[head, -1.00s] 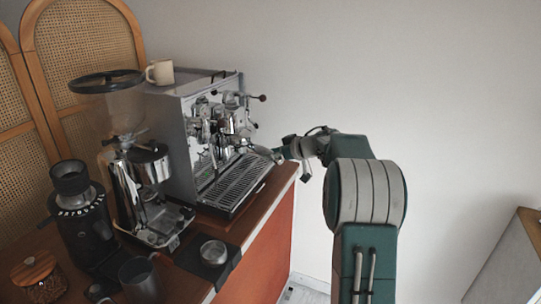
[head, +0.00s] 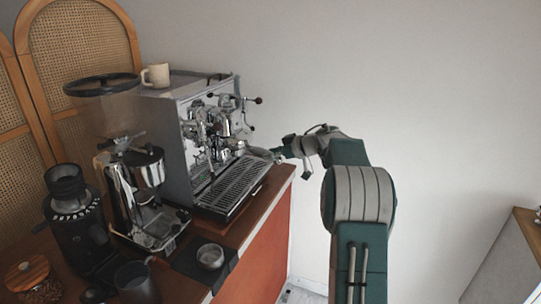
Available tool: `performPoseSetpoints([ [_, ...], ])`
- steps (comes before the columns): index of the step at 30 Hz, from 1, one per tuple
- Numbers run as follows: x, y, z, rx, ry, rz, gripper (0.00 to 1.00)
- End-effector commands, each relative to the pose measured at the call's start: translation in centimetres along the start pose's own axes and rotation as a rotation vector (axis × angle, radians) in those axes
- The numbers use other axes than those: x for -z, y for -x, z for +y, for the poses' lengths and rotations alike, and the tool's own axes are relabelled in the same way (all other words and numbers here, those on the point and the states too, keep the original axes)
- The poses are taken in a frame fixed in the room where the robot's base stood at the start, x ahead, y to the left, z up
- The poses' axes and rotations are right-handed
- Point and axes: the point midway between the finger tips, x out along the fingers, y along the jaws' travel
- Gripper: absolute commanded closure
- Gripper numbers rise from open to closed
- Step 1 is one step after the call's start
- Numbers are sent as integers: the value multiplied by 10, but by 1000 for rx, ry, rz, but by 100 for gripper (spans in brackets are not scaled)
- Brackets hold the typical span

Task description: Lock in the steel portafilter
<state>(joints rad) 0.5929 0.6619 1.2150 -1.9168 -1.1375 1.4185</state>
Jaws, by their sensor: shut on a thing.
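The espresso machine (head: 182,130) stands on the wooden counter, its chrome front facing right. Its group head area (head: 222,122) is above the slotted drip tray (head: 236,184). My gripper (head: 276,154) is in front of the machine's right side, level with the space just above the drip tray. It is shut on the handle end of the steel portafilter (head: 257,152), which points left toward the group head. The portafilter's basket end is small and blends with the chrome, so I cannot tell whether it touches the group.
Two grinders, one black (head: 75,215) and one chrome (head: 150,170), stand left of the machine. A steel tamper or cup (head: 210,257) sits on a dark mat. A beige mug (head: 156,75) is on top of the machine. Space to the right is clear.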

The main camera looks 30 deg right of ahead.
Motion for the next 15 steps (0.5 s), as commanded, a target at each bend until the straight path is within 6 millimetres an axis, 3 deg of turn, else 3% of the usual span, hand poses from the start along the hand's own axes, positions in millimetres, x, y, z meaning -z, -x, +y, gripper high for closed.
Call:
performPoseSetpoints([
  [15,4,0,14,88,45,6,100],
])
